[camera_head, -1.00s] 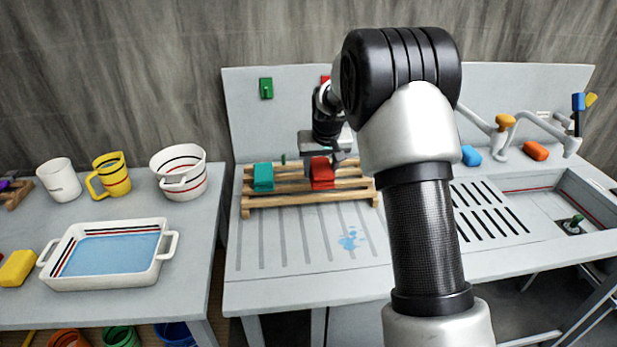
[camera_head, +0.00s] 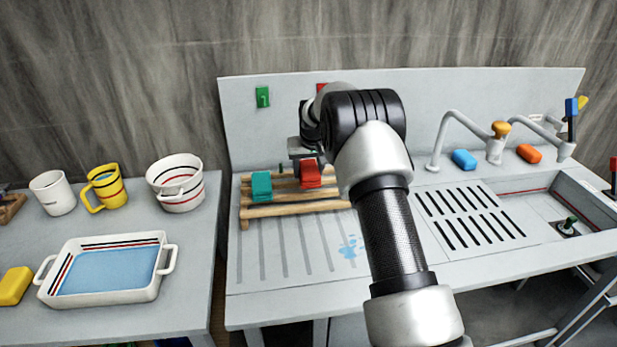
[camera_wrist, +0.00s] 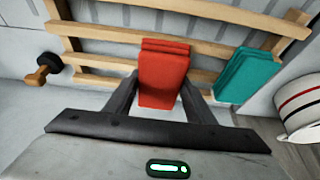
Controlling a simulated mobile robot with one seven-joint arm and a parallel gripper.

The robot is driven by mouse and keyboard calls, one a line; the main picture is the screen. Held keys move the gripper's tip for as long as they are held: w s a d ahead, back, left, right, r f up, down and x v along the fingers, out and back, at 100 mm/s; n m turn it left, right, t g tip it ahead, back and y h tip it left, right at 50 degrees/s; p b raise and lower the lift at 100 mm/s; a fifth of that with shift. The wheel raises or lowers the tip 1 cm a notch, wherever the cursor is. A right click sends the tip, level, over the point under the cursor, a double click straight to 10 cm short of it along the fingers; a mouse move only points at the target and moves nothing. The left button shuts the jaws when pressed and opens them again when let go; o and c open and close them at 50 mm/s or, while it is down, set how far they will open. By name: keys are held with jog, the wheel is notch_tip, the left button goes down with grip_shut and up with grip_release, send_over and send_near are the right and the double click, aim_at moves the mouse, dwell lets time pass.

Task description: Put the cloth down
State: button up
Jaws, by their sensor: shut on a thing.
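The red folded cloth (camera_head: 311,176) is in my gripper (camera_head: 302,155), over the wooden slatted rack (camera_head: 290,209). In the wrist view the red cloth (camera_wrist: 163,72) sits between the two dark fingers of my gripper (camera_wrist: 161,92), with the rack's slats (camera_wrist: 110,60) behind it. I cannot tell whether the cloth touches the slats. A teal folded cloth (camera_head: 261,187) rests on the rack just left of the red one in the head view. My arm hides the rack's right end in the head view.
Left of the rack, a side table holds a white dish of blue liquid (camera_head: 105,285), a white mug (camera_head: 52,192), a yellow mug (camera_head: 106,186) and a white pot (camera_head: 175,188). The grooved drainboard (camera_head: 290,270) in front has a blue splash. Taps (camera_head: 496,148) stand right.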

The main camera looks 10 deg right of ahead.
notch_tip(320, 180, down, 3)
jog(key=shift+r, duration=0.1)
jog(key=shift+f+b, duration=0.45)
jog(key=shift+f, duration=0.05)
jog(key=o, duration=0.9)
jog(key=shift+r, duration=0.1)
